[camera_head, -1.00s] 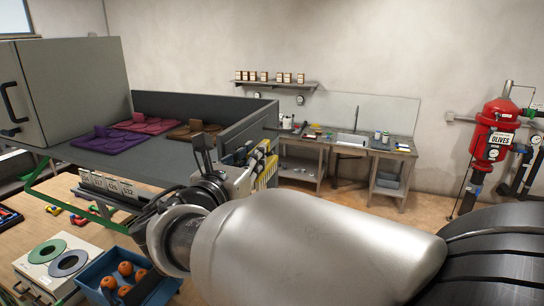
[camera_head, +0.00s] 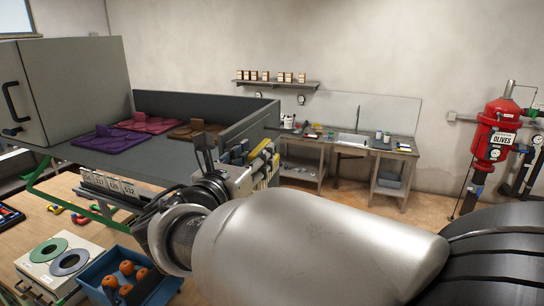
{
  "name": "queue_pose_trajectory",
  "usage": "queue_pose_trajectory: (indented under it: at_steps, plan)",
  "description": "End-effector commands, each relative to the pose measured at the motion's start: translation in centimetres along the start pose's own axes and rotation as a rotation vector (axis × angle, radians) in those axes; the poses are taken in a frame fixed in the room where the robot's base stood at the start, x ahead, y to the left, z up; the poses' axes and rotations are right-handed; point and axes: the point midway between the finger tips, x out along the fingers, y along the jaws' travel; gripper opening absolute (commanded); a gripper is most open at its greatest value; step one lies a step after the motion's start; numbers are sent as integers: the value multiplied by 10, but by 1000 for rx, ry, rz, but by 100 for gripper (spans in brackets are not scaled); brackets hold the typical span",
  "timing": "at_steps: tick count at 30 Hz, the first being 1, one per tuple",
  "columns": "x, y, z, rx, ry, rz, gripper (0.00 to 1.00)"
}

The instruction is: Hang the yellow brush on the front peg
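My gripper (camera_head: 205,155) points away from the camera, beyond my silver arm link, near the right end of the grey bench. Its dark fingers are small and partly overlapped, so I cannot tell whether they are open or hold anything. Just right of it are several upright yellow and pale items (camera_head: 262,158) by the end of the bench wall. One of them may be the yellow brush, but its shape is not clear. I cannot make out the front peg. My wrist and arm hide the area below and right of the gripper.
A grey bench (camera_head: 172,165) with purple, pink and brown shaped pieces lies left. A numbered strip (camera_head: 113,184) runs along its front. A wooden table (camera_head: 40,200) holds a ringed box (camera_head: 58,258). A blue crate (camera_head: 98,284) holds orange items. A sink bench (camera_head: 345,147) stands behind.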

Motion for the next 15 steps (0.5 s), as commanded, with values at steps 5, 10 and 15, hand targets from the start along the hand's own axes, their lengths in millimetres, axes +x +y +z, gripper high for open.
queue_pose_trajectory:
  at_steps: [5,10,15]
  plan:
    - [0,0,-1,-1,1,0,37]
    - [-11,1,0,-1,1,3,37]
    - [-43,2,0,0,0,7,37]
